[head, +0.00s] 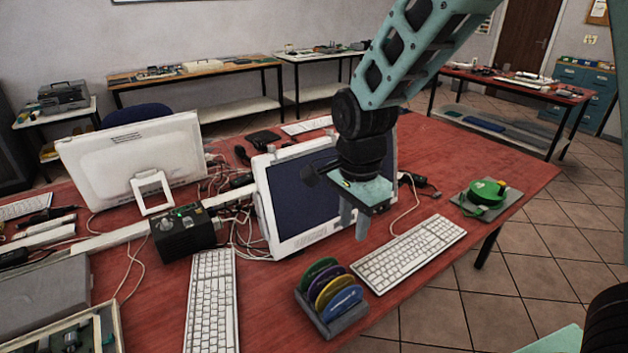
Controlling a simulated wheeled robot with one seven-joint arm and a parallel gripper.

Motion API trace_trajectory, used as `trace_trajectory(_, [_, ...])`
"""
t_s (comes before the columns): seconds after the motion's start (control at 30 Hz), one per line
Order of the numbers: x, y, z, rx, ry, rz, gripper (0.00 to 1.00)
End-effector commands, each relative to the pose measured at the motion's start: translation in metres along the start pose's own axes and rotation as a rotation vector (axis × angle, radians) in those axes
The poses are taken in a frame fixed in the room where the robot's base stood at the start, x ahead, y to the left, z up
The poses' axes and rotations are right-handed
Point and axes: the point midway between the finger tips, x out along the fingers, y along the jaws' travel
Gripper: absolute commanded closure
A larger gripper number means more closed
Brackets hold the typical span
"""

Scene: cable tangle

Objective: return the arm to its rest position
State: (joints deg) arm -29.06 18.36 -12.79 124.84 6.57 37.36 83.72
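My arm (425,40) is teal and black and reaches down from the top right over the red table. My gripper (354,222) hangs at its end, pointing down, in front of the right-hand monitor (284,205) and above the table. Its fingers look close together, but their facing sides are not clear, so I cannot tell whether it is open or shut. I see nothing hanging from it. The arm hides part of that monitor's right side.
A white keyboard (410,254) and a rack of coloured discs (332,322) lie near the gripper. A green round device (485,194) sits at the table's right end. A black box (184,232) stands among tangled white cables (240,225). Bare red tabletop (460,155) shows behind the arm.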

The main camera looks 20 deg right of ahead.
Motion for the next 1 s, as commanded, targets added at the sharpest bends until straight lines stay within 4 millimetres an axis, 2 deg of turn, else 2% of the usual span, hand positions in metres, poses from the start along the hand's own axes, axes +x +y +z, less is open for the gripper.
trace_trajectory(0.17, [-0.003,0.006,0.008,-0.075,-0.012,-0.001,0.70])
trace_trajectory(0.27, [-0.010,0.021,0.028,-0.266,-0.037,-0.008,0.70])
trace_trajectory(0.5, [-0.033,0.087,0.088,-1.020,-0.077,-0.048,0.70])
trace_trajectory(0.6, [-0.038,0.116,0.104,-1.332,-0.069,-0.061,0.70])
trace_trajectory(0.7, [-0.041,0.141,0.114,-1.593,-0.051,-0.066,0.70])
trace_trajectory(0.8, [-0.042,0.158,0.119,-1.779,-0.034,-0.064,0.70])
trace_trajectory(1.0, [-0.042,0.172,0.122,-1.932,-0.020,-0.059,0.70])
